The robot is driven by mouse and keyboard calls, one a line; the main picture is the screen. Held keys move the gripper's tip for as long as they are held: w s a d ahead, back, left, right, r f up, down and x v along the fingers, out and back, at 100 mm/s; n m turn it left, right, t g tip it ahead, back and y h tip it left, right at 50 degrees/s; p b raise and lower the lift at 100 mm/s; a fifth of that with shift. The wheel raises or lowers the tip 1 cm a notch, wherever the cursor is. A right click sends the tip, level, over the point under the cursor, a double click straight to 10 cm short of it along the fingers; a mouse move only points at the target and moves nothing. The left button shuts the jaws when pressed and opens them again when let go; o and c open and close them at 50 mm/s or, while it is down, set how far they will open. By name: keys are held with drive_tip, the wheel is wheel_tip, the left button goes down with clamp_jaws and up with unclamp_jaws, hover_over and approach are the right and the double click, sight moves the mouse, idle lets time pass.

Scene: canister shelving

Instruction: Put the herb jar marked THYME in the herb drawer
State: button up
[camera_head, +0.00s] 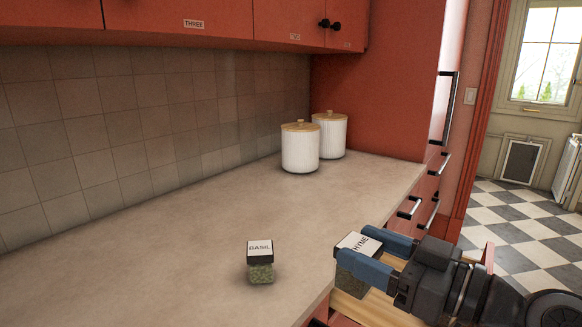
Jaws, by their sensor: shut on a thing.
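The jar marked THYME (352,262), with a white-labelled black lid and green contents, is held between the blue fingers of my gripper (372,258). My gripper is shut on it, and the fingers cover part of the jar. The jar shows past the counter's front edge, over an open wooden drawer (374,309) at the bottom of the view. I cannot tell whether the jar touches the drawer. Much of the drawer is cut off or hidden by my arm.
A BASIL jar (260,264) stands on the counter (185,235), left of my gripper. Two white canisters (300,150) (331,134) with wooden lids stand at the back by the red cabinet. Red wall cabinets (180,18) hang above.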

drive_tip(key=shift+s+a, duration=0.1)
drive_tip(key=shift+s, duration=0.3)
drive_tip(key=shift+w+f, duration=0.1)
drive_tip(key=shift+f, duration=0.25)
drive_tip(key=shift+w+d+f+m+t+h, duration=0.2)
drive_tip(key=shift+w+f+m+t+h, duration=0.1)
drive_tip(key=shift+f, duration=0.15)
drive_tip(key=shift+w+d+f+m+t+h, duration=0.2)
drive_tip(key=shift+w+f+t, duration=0.1)
drive_tip(key=shift+f, duration=0.1)
drive_tip(key=d+f+m+t+h, duration=0.2)
drive_tip(key=d+f+m+h, duration=0.15)
drive_tip(key=f, duration=0.45)
drive_tip(key=d+f+m+t+h, duration=0.2)
drive_tip(key=d+f+h, duration=0.15)
drive_tip(key=f, duration=0.45)
drive_tip(key=s+d+f+m+h, duration=0.1)
drive_tip(key=s+f+h, duration=0.1)
drive_tip(key=f, duration=0.7)
drive_tip(key=s+d+f+m+t+h, duration=0.1)
drive_tip(key=s+d+f+m+h, duration=0.1)
drive_tip(key=f, duration=0.7)
drive_tip(key=s+h, duration=0.1)
drive_tip(key=s, duration=0.1)
drive_tip(key=shift+s+f+h, duration=0.15)
drive_tip(key=shift+s+h, duration=0.15)
